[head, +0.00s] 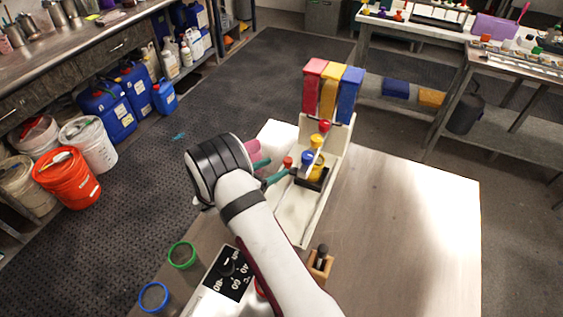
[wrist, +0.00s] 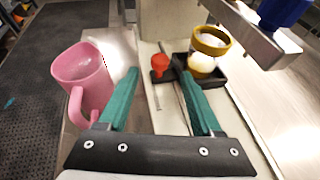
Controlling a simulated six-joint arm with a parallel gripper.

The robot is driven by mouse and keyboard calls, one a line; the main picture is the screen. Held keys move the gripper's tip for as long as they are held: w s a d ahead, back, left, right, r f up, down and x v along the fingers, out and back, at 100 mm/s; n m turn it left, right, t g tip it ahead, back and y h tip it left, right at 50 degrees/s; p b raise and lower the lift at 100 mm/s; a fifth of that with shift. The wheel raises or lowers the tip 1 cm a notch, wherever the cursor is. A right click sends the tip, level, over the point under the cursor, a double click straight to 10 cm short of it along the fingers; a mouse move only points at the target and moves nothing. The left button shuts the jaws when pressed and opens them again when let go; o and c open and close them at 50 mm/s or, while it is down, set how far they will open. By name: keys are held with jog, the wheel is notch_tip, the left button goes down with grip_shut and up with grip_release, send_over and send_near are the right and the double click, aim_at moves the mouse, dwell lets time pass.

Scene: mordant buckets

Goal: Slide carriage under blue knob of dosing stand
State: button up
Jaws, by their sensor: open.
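The dosing stand (head: 338,150) is a long pale channel on the table, with red, yellow and blue blocks at its far end. A bar above it carries a red knob (head: 324,126), a yellow knob (head: 316,141) and the blue knob (head: 307,158), nearest me. The blue knob also shows at the wrist view's upper right (wrist: 285,10). The black carriage (wrist: 215,74) holds a yellow-rimmed jar (wrist: 208,42) and has a red grip (wrist: 160,64). My gripper (wrist: 162,82) is open; the red grip lies just beyond its teal fingertips. The carriage's exact alignment is unclear.
A pink mug (wrist: 80,75) stands close to the left of my gripper. The table's right side (head: 420,220) is clear.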

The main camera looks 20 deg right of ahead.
aim_at(285, 162)
jog(key=x, duration=0.4)
jog(key=shift+w+d+f, duration=0.15)
jog(key=shift+d, duration=0.15)
jog(key=shift+c, duration=0.2)
grip_shut()
dwell(0.9)
jog(key=shift+a, duration=0.15)
